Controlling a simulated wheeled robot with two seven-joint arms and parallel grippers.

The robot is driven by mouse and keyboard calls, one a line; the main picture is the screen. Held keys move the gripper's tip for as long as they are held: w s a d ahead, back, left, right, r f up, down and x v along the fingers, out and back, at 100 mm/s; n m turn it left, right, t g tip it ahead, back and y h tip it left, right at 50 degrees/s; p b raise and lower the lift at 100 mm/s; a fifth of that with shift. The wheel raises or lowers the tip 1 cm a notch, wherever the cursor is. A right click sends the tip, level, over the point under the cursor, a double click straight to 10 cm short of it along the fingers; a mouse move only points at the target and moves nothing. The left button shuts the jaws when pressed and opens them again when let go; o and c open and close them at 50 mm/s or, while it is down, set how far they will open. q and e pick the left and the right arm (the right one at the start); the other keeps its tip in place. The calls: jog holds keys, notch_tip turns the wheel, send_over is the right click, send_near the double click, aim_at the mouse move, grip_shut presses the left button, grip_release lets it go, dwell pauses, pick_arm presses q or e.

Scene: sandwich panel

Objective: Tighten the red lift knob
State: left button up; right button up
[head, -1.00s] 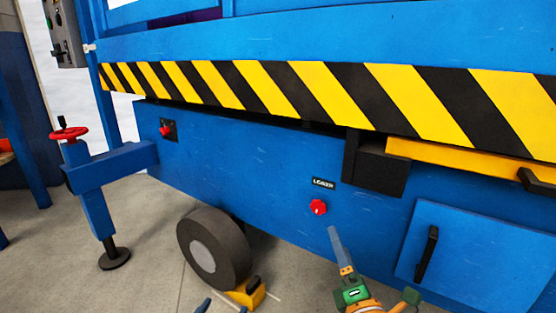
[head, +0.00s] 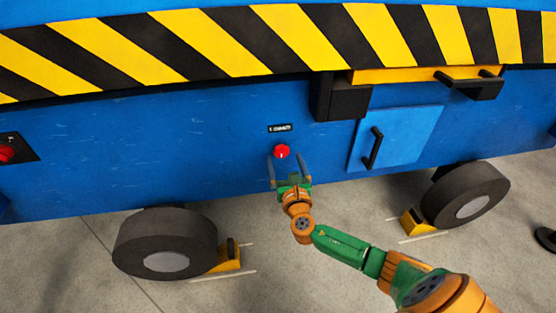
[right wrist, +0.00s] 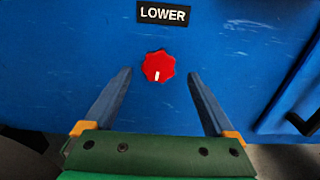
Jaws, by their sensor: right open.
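A red lobed knob (head: 281,151) sits on the blue side panel, under a small black label. In the right wrist view the knob (right wrist: 158,67) has a white mark pointing down, and the label (right wrist: 163,14) reads "LOWER". My right gripper (head: 286,161) is open and faces the panel just below the knob. In the wrist view its two fingers point at the panel, one to each side of the knob, with gaps on both sides. I cannot tell whether the fingertips reach the knob's depth. My left gripper is out of view.
Another red control (head: 6,153) on a black plate is at the far left. A black box (head: 340,97) juts out up right of the knob. A blue door (head: 400,135) with a black handle lies to the right. Wheels (head: 165,250) with yellow chocks stand below.

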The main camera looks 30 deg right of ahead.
jog(key=shift+x, duration=1)
jog(key=shift+a, duration=0.1)
jog(key=c, duration=1.3)
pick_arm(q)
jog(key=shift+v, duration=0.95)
pick_arm(e)
jog(key=shift+c, duration=0.2)
